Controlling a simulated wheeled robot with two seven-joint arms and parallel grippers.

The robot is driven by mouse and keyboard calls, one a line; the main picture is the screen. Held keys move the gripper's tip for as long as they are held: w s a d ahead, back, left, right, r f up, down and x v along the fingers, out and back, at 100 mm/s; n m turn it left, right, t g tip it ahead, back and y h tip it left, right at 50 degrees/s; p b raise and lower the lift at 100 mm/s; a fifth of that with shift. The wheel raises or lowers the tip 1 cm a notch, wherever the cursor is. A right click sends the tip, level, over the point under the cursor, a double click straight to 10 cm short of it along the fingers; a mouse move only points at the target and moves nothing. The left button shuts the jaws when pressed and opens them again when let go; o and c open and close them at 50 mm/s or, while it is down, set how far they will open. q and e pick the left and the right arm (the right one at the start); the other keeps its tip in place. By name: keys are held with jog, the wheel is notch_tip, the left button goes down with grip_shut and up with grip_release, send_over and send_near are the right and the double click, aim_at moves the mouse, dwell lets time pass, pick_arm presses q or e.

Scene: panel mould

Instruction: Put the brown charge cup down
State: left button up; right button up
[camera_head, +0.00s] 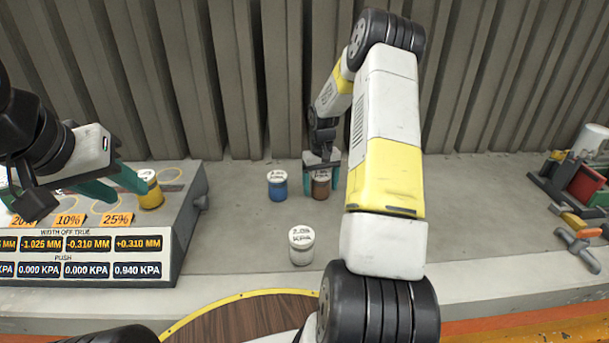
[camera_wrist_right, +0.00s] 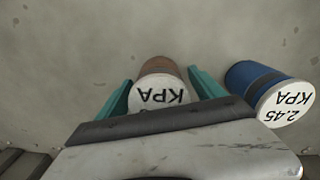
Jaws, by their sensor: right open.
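The brown charge cup (camera_head: 320,188) stands upright on the grey bench with a white lid. It also shows in the right wrist view (camera_wrist_right: 160,68), its lid marked KPA. My right gripper (camera_head: 321,184) is open around it, with one teal finger on each side. In the wrist view small gaps show between the fingers and the cup. My left gripper (camera_head: 115,184) is at the left, close to a yellow cup (camera_head: 151,195) on the console. Whether its fingers are apart or closed is unclear.
A blue cup (camera_head: 277,186) stands just left of the brown cup. A white cup (camera_head: 301,246) stands nearer the front. A console (camera_head: 120,250) with readouts is at left, tools (camera_head: 578,245) at right. A corrugated wall (camera_head: 240,80) rises behind the bench.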

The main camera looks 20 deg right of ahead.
notch_tip(320, 180, up, 12)
jog(key=shift+f, duration=0.25)
jog(key=s+a+r+t, duration=0.1)
jog(key=s+a+r, duration=0.1)
jog(key=r, duration=0.3)
jog(key=s+a+r+t, duration=0.1)
jog(key=s+a+r, duration=0.2)
jog(key=r, duration=0.2)
jog(key=s+a+r+t, duration=0.1)
jog(key=s+a+r, duration=0.2)
jog(key=s, duration=0.5)
jog(key=s+a+r+t+y, duration=0.1)
jog(key=s+a+r, duration=0.2)
jog(key=s, duration=0.5)
jog(key=s+a+r+t+y, duration=0.1)
jog(key=s+a+r+t, duration=0.1)
jog(key=s, duration=0.6)
jog(key=shift+s+a+r+n, duration=0.3)
jog(key=shift+a+r, duration=0.45)
jog(key=shift+a, duration=0.65)
